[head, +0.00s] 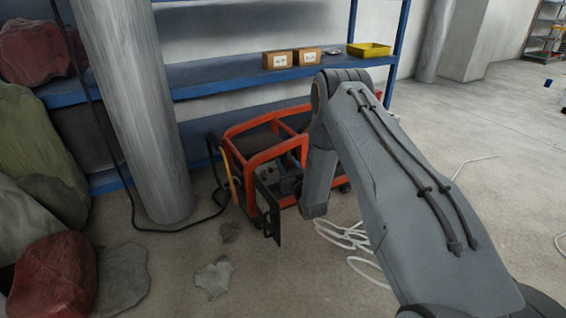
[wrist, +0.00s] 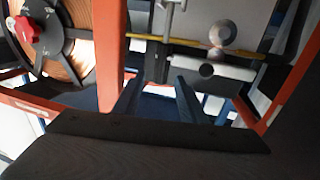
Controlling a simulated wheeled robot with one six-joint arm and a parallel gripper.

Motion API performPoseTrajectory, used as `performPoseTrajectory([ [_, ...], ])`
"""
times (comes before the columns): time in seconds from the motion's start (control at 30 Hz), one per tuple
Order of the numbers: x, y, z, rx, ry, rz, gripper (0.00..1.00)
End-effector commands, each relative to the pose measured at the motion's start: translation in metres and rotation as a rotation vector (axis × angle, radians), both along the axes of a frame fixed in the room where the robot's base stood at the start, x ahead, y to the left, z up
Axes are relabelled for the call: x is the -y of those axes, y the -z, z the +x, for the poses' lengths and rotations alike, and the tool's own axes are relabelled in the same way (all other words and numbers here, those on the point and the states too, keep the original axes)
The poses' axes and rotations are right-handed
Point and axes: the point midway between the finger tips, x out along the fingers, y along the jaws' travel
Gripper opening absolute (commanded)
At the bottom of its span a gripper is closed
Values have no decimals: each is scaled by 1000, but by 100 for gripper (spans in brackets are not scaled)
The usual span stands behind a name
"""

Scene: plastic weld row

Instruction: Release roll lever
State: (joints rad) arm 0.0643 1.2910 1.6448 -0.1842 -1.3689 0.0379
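The orange-framed machine (head: 262,158) stands on the floor below the blue shelf. In the wrist view its grey feed plate (wrist: 200,20) carries a round metal knob (wrist: 223,34), a pale roller (wrist: 205,68) with a dark end, and a thin upright metal rod (wrist: 169,22). A yellow strand (wrist: 185,41) runs across them. I cannot tell which part is the roll lever. My gripper (wrist: 158,88) is open, its two dark fingers apart with nothing seen between them, just below the roller. In the head view my arm reaches down to the machine and the fingers cannot be made out.
A spool of copper-coloured wire (wrist: 50,40) with a red hub knob (wrist: 25,28) sits left of an orange upright (wrist: 110,35). A dark panel (head: 267,208) hangs at the machine's front. White cable (head: 345,236) lies on the floor. A pillar (head: 135,110) stands left.

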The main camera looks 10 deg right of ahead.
Motion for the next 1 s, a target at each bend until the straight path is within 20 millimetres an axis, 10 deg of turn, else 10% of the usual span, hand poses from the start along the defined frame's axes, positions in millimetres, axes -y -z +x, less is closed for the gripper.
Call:
performPoseTrajectory([
  [0.6, -7, -1, 36, 0, -2, -1, 38],
  [0.83, -7, -1, 35, 0, -2, -1, 0],
  [1.0, -6, 0, 35, -1, -2, 0, 0],
])
